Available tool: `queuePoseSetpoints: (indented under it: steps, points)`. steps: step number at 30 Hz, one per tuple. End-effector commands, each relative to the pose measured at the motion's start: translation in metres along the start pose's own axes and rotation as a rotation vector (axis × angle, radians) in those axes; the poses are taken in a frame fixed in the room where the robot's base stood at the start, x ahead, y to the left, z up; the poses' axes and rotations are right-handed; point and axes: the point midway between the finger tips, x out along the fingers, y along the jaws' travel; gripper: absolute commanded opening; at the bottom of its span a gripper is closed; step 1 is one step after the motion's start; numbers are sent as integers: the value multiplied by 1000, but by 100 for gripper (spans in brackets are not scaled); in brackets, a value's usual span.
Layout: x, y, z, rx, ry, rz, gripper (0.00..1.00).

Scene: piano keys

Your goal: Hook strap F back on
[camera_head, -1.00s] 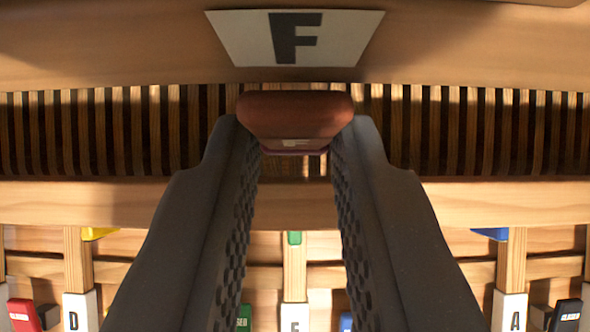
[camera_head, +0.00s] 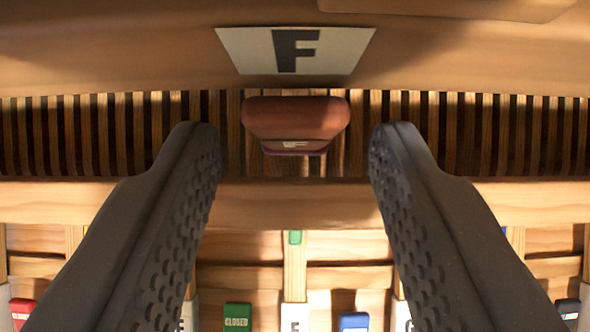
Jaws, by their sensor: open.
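My gripper (camera_head: 293,145) is open, with one dark textured finger on each side of the block and a clear gap to both. Nothing is between the fingers below the block. I cannot tell whether the block is the strap itself or its end, nor what it hangs from.
A wooden rail (camera_head: 295,205) crosses below the slats (camera_head: 80,135). Below it are upright strips with letter labels, a middle one (camera_head: 294,312) partly cut off. A green tag marked CLOSED (camera_head: 237,316), a blue tag (camera_head: 354,321) and a red tag (camera_head: 22,312) sit low.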

Motion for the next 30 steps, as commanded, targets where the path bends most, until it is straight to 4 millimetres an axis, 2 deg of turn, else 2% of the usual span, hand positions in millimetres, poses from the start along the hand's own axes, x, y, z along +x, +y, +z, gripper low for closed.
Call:
queuePoseSetpoints:
  steps: [8, 24, 30]
  points:
    - [-31, 0, -1, 0, 4, 0, 42]
    - [-124, 0, -1, 0, 4, 0, 42]
    - [-133, 0, 0, 0, 2, 0, 42]
